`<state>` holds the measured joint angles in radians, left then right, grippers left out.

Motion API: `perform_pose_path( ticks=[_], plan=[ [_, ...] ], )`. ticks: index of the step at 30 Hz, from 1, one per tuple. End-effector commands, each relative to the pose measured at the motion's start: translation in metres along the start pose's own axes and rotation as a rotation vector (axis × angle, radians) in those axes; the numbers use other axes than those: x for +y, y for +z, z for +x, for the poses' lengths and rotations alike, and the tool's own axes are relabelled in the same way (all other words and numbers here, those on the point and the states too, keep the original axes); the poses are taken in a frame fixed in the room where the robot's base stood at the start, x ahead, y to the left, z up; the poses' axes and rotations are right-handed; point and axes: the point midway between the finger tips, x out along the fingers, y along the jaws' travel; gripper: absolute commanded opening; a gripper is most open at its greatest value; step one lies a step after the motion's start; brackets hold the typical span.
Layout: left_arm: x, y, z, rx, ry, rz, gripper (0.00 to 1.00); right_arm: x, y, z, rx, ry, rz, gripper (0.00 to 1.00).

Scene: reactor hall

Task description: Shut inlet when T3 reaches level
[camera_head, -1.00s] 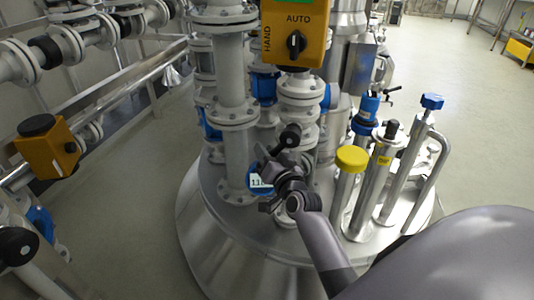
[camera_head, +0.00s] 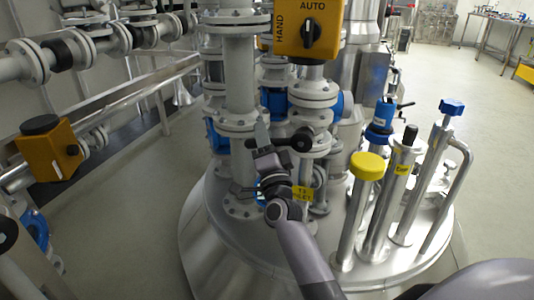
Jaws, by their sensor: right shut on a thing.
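My right gripper (camera_head: 268,155) is in the middle of the view, in front of the vertical pipes on the steel vessel's lid. It is shut on the dark handle (camera_head: 298,141) of a valve, which ends in a black knob to the right of the fingers. A yellow tag (camera_head: 302,193), apparently reading T3 INLET, shows just right of my wrist. The gripper hides most of the valve body and the grip itself. I see no level reading. My left gripper is not in view.
A yellow HAND/AUTO switch box (camera_head: 309,28) hangs above the gripper. A yellow-capped tube (camera_head: 367,166) and a blue-knobbed steel pipe (camera_head: 452,107) stand at right. A rail and an orange actuator (camera_head: 47,148) are at left. The floor at right is open.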

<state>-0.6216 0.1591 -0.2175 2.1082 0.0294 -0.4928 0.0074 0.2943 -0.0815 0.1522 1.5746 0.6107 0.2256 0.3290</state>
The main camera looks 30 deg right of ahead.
Motion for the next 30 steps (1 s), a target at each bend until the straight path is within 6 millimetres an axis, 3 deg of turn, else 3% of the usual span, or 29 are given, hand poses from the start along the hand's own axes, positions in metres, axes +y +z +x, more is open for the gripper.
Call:
perform_pose_path(
  ticks=[12,29,30],
  plan=[
    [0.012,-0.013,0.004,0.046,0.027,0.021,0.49,-0.02,-0.008,0.01,0.111,-0.069,0.161,0.0],
    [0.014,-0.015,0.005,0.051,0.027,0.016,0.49,-0.022,-0.01,0.011,0.124,-0.077,0.177,0.0],
    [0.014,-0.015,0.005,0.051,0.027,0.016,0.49,-0.022,-0.01,0.011,0.124,-0.077,0.176,0.39]
  ],
)
